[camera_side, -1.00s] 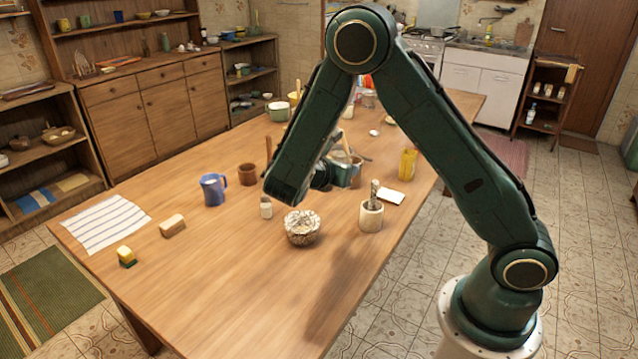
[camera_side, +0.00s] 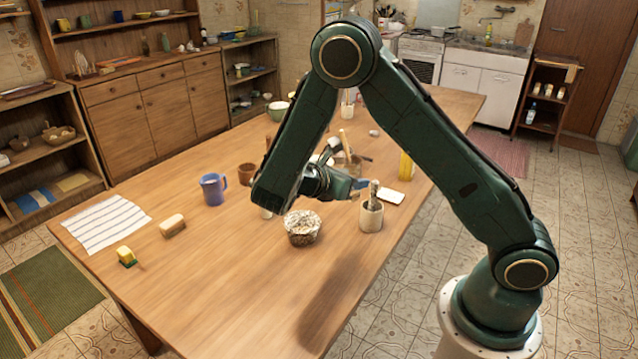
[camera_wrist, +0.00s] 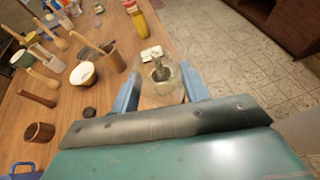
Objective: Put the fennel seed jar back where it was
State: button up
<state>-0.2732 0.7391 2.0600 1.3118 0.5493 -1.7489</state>
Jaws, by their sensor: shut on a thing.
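My gripper (camera_side: 354,189) is above the table, beside the pale mortar with a pestle (camera_side: 371,216), with its fingers pointing right in the side view. In the wrist view its two blue fingers (camera_wrist: 158,92) are shut on a pale, see-through object that looks like the fennel seed jar (camera_wrist: 161,97). Its label and contents cannot be made out, and its lower part is hidden by my gripper. The pestle shows between the fingers, behind or through the jar. In the side view the jar is too small and covered to tell clearly.
A foil-topped bowl (camera_side: 302,229) stands in front of my gripper. A brown cup (camera_side: 247,174) and blue mug (camera_side: 213,189) are left.

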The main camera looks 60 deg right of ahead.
jog(key=shift+f, duration=8.7)
jog(key=shift+f, duration=0.2)
jog(key=o, duration=0.9)
jog(key=shift+r, duration=0.1)
jog(key=shift+r, duration=0.15)
jog(key=v, duration=1.2)
jog(key=shift+r, duration=0.1)
